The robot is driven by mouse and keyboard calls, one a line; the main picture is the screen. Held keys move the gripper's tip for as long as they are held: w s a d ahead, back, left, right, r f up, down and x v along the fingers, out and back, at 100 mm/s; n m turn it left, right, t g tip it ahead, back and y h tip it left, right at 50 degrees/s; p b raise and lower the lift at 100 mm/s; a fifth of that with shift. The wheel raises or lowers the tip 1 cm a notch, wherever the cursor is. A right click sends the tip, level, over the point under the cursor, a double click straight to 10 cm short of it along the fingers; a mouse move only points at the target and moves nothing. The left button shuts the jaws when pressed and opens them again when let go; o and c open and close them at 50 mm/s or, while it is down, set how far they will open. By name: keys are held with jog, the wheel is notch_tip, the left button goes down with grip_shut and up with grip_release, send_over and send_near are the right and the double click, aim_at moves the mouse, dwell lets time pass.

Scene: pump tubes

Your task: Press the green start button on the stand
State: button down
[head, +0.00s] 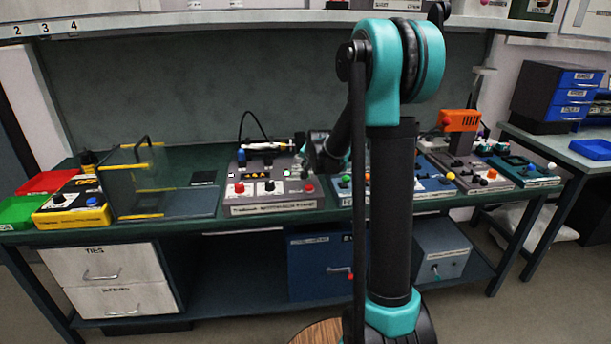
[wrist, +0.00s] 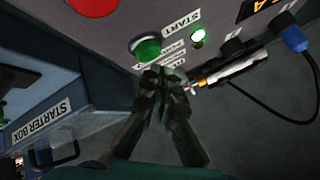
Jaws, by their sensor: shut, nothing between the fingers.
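In the wrist view the green start button (wrist: 147,47) is a round cap on a grey panel, beside a white START label. My gripper (wrist: 165,76) is shut and empty. Its fingertips are just below the button in the picture, close to its edge; I cannot tell whether they touch it. The cap shows almost whole. A small green lamp (wrist: 198,36) near the button is bright. In the head view the grey stand (head: 275,208) is on the bench, with my wrist over its right part. I cannot make out the green button there.
A red button (wrist: 93,5) is on the same panel. A blue STARTER BOX (wrist: 80,85) is close on the left in the wrist view. A probe (wrist: 235,66) with a black cable lies on the other side. A clear guard (head: 135,180) stands left on the bench.

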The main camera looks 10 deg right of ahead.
jog(key=shift+r, duration=2.55)
jog(key=s+d+f+n+g, duration=0.1)
jog(key=s+f, duration=0.3)
jog(key=s, duration=0.9)
jog(key=s+d+f+n+g, duration=0.1)
jog(key=s+f+n, duration=0.3)
jog(key=s, duration=1)
jog(key=s+d+f+n+g+h, duration=0.1)
jog(key=s+f, duration=0.5)
jog(key=s, duration=0.7)
jog(key=shift+s+d+n+g, duration=0.4)
jog(key=shift+d+n+g, duration=0.1)
jog(key=shift+n+g, duration=0.45)
